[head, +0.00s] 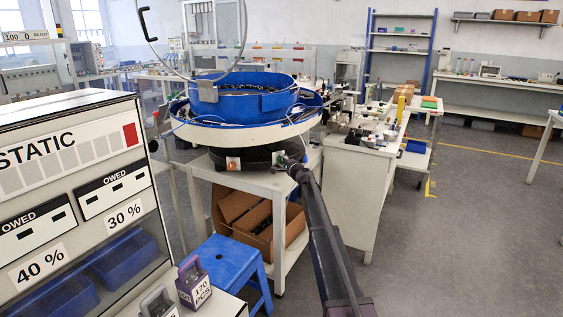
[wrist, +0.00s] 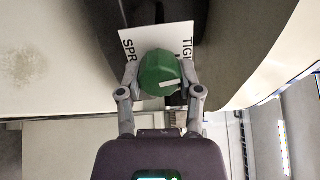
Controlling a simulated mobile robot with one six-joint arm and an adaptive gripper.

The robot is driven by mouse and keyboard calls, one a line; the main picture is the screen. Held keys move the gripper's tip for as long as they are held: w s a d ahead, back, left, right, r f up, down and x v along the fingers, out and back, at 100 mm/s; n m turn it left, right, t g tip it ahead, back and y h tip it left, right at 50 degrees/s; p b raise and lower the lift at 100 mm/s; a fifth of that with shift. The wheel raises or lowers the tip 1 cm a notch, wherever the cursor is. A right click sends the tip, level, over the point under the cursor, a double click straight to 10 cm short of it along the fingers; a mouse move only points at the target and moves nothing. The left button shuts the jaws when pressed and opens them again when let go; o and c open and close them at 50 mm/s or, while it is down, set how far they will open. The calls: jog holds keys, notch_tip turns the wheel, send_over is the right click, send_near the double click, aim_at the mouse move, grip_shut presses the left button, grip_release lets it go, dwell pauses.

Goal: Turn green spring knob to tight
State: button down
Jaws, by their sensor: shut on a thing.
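The green spring knob (wrist: 160,72) is a faceted knob with a white pointer line, in the middle of the wrist view. The line points right and slightly up in that picture. My gripper (wrist: 159,80) is shut on the knob, one finger on each side. Behind it is a white label (wrist: 183,34) with parts of "SPR" and "TIG" showing; the rest is hidden by the knob. In the head view the knob (head: 279,158) is small on the dark base below the blue bowl, and my gripper (head: 289,165) reaches it from the front.
The blue bowl feeder (head: 245,104) stands on a white table (head: 250,181) above the knob. An orange knob (head: 233,163) on a white plate sits left of the green one. A blue stool (head: 227,262) and a cabinet (head: 358,190) flank the table. Floor at right is clear.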

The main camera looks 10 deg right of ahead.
jog(key=shift+w+m, duration=0.1)
jog(key=shift+m, duration=1)
jog(key=shift+c, duration=1.3)
grip_release()
jog(key=v, duration=1.2)
